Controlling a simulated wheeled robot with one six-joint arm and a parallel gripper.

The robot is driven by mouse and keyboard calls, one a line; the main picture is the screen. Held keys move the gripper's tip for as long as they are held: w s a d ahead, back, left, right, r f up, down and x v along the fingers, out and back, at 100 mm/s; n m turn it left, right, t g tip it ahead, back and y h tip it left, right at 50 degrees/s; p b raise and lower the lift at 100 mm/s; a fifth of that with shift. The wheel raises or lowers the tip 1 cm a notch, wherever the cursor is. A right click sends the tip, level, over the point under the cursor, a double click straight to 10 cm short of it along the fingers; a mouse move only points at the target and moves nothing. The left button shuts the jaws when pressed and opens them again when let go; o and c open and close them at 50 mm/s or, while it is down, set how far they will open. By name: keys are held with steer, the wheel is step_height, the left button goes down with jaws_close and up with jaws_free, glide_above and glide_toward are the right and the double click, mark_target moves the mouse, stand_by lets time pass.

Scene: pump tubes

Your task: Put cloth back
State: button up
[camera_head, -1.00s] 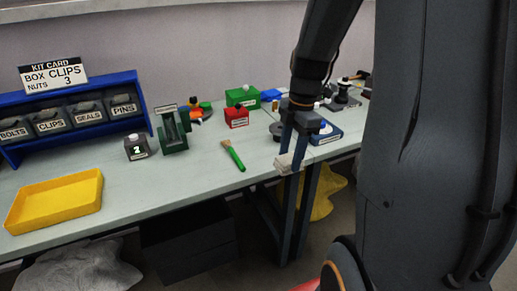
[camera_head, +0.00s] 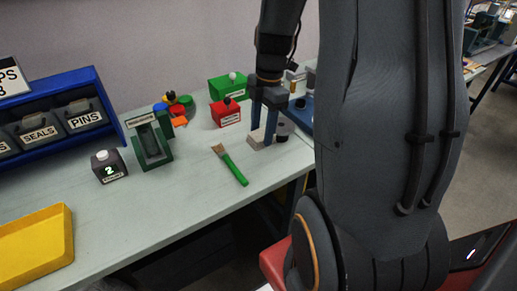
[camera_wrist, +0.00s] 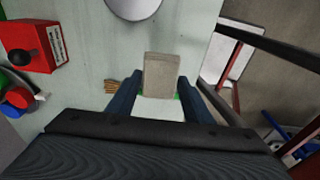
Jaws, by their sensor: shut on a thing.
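My gripper (camera_head: 262,132) is shut on a small folded beige cloth (camera_head: 256,140). The cloth also shows between the fingers in the wrist view (camera_wrist: 160,76). It is over or on the bench top, right of the green-handled brush (camera_head: 232,168) and in front of the red box (camera_head: 226,116). I cannot tell whether the cloth touches the bench. In the wrist view the brush bristles (camera_wrist: 110,86) show left of the gripper; most of the brush is hidden.
A dark round piece (camera_head: 282,132) stands close to the right of my gripper. The bench front between tray and brush is clear.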

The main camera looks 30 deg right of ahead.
steer(key=shift+f+p, duration=0.7)
steer(key=shift+f, duration=3)
steer(key=shift+f, duration=0.2)
steer(key=o, duration=1.1)
steer(key=shift+r, duration=0.2)
